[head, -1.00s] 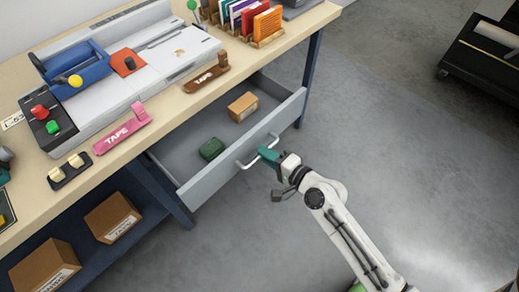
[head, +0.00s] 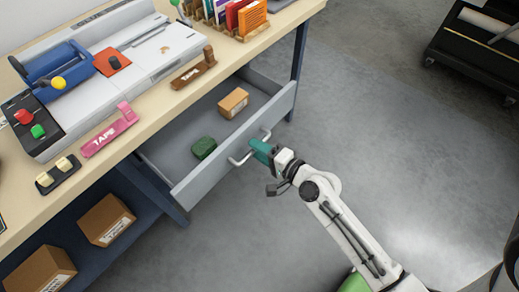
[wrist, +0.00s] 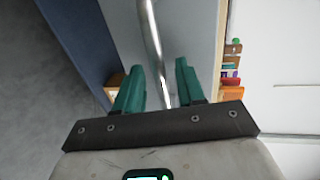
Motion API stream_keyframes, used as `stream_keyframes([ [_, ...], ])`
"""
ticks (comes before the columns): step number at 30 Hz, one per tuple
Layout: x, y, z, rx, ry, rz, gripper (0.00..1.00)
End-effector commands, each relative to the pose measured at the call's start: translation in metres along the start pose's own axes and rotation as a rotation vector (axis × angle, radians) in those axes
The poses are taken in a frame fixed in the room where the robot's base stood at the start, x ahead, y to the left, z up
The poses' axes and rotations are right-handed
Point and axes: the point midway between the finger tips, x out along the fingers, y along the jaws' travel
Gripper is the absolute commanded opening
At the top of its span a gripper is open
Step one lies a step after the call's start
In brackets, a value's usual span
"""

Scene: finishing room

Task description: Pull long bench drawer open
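The long bench drawer (head: 236,151) is grey and stands pulled out from under the workbench, with its inside showing. Its pale bar handle (head: 238,161) runs along the drawer front. My gripper (head: 257,148) is at the handle, with its teal fingertips over the middle of the bar. In the wrist view, the handle (wrist: 152,40) passes between the two teal fingers of my gripper (wrist: 160,75). The fingers stand apart, with a gap visible on both sides of the bar. The handle's middle is partly hidden by the fingers in the head view.
A green block (head: 204,148) and a tan box (head: 233,102) lie in the drawer. The workbench top (head: 150,143) carries a blue-handled machine, tape dispensers and folders. Cartons (head: 106,220) stand on the lower shelf. A black cart (head: 470,55) is at the upper right. Grey floor right of the drawer is clear.

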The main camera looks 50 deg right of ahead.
Motion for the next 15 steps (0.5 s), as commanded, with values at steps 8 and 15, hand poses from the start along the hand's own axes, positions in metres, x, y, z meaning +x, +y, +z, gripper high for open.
stream_keyframes([
  [8,-0.026,0.002,0.000,-0.001,0.000,0.002,0.39],
  [15,-0.070,0.004,0.000,0.000,-0.001,0.004,0.39],
])
